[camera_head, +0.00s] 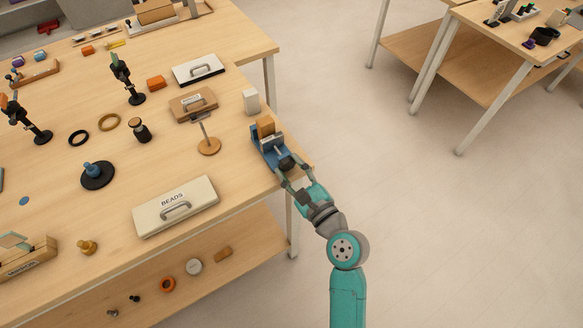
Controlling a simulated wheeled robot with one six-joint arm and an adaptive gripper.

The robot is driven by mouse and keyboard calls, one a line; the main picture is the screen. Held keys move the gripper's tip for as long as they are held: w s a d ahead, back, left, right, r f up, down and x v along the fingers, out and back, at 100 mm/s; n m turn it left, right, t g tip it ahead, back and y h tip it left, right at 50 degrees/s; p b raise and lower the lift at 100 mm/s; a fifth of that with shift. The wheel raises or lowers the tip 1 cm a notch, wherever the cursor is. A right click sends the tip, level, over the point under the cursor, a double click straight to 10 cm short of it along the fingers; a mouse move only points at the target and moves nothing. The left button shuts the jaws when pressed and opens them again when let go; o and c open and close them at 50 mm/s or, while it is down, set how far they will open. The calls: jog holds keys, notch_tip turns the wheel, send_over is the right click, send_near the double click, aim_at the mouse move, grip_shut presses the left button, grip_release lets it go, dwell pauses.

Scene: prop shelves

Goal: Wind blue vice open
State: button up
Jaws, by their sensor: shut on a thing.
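The blue vice (268,152) sits at the right edge of the wooden table, near its front corner. My gripper (287,167) reaches in from the lower right and is shut on the dark handle (287,163) at the near end of the vice. The fingers hide part of the handle. The gap between the vice jaws is too small to make out.
A white block (251,101) stands just behind the vice. A small round wooden stand (208,146) is to its left. A cream box marked BEADS (176,206) lies at the front left. The floor right of the table (400,220) is clear. Another table (500,60) stands at the upper right.

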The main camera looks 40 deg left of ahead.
jog(key=shift+n, duration=0.4)
jog(key=o, duration=1.1)
jog(key=shift+d, duration=0.1)
jog(key=v, duration=1.2)
